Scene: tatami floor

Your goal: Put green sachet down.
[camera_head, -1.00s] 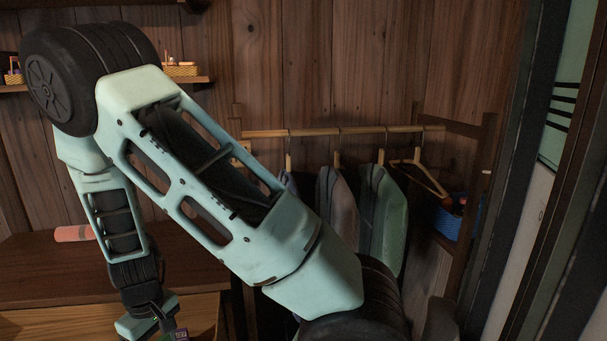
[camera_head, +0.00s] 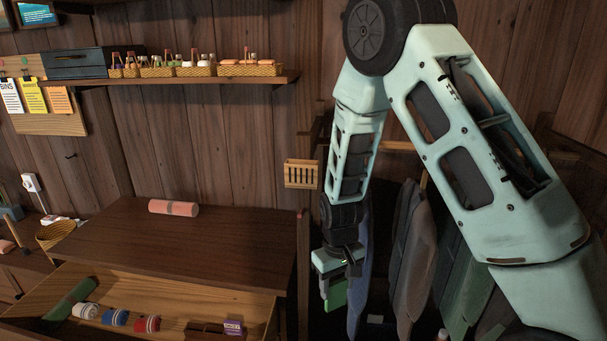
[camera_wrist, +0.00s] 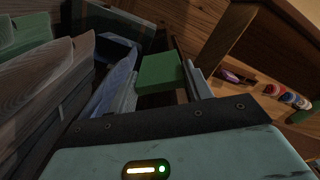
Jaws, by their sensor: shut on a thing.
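My gripper (camera_head: 340,273) hangs to the right of the wooden dresser, in front of the hanging clothes. It is shut on the green sachet (camera_head: 336,296), which sticks out below the jaws. In the wrist view the green sachet (camera_wrist: 160,73) shows as a flat green block between the two fingers. Nothing visible supports it from below.
The dresser (camera_head: 230,236) has a pink roll (camera_head: 173,208) on top. Its open drawer (camera_head: 190,292) holds rolled cloths, a green roll and a small purple packet (camera_head: 233,327). A small wooden basket (camera_head: 301,174) hangs on the wall. Garments (camera_head: 415,245) hang close by on the right.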

